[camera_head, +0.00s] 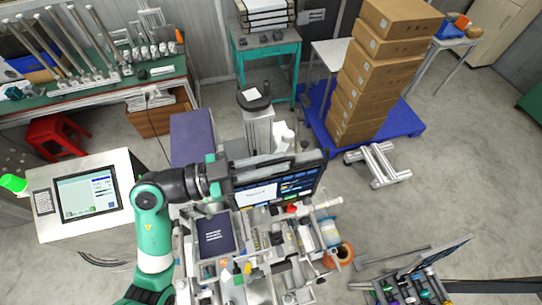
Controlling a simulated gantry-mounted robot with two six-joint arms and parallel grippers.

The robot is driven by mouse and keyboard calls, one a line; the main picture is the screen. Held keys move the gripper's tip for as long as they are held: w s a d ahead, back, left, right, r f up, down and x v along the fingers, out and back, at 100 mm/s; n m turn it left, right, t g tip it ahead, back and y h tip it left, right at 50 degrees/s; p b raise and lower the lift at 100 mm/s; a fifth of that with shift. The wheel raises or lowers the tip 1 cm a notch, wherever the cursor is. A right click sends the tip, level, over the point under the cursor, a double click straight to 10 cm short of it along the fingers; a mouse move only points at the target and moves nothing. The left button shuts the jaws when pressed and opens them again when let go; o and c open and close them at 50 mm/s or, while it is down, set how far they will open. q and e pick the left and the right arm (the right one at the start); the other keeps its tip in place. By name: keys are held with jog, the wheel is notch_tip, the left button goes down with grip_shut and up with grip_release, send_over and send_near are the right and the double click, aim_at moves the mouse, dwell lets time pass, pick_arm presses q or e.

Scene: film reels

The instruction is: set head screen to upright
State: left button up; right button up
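The head screen (285,190) is a dark flat monitor with a lit display in white, blue and yellow. It is at the picture's middle, above a cluttered bench. Its face is visible from above, so it looks tilted back. My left arm, green and white with a black wrist, comes up from the lower left. My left gripper (233,178) is at the screen's left edge and overlaps it in the picture. Its fingers are too small and dark to tell apart, so I cannot tell whether it touches or grips the screen. My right gripper is not in view.
A bench holding a dark blue book (215,234) and small parts lies below the screen. A control panel (88,194) stands at left. Stacked cardboard boxes (375,75) stand on a blue pallet at upper right. Grey floor to the right is mostly open.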

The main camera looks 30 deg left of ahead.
pick_arm(q)
jog(key=o, duration=0.4)
jog(key=b+v, duration=0.1)
jog(key=v, duration=1)
jog(key=shift+s+a, duration=0.15)
jog(key=shift+s, duration=0.1)
